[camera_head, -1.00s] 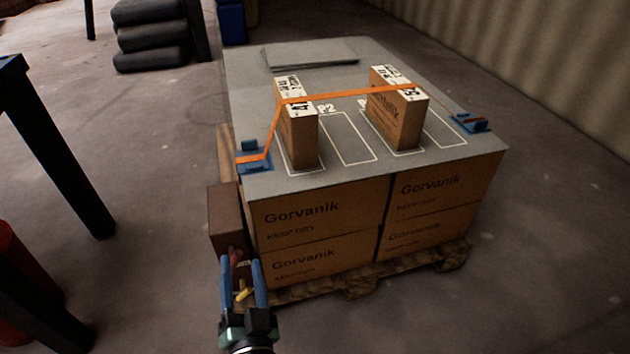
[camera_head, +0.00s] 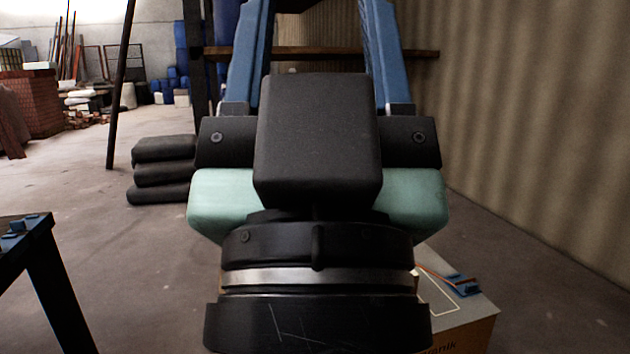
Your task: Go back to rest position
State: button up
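My gripper (camera_head: 318,12) is close in front of the camera and fills the middle of the view. Its two blue fingers stand wide apart and point away from me, with background showing between them. Their tips are cut off by the top edge. I see nothing held in the visible part. The pallet load is mostly hidden behind my gripper and wrist. Only its right corner shows: a grey top sheet (camera_head: 478,308), a blue clip (camera_head: 463,286) with a piece of orange strap, and part of a printed carton (camera_head: 452,346).
A dark table (camera_head: 28,240) stands at the left edge. Black stacked sacks (camera_head: 160,170) lie behind it. A corrugated wall (camera_head: 520,130) runs along the right. Brick stacks (camera_head: 32,102) are far left. Floor between table and gripper is clear.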

notch_tip(320, 180, up, 35)
jog(key=p, duration=3.3)
jog(key=shift+a+r, duration=0.15)
jog(key=shift+r, duration=0.05)
jog(key=shift+w, duration=0.1)
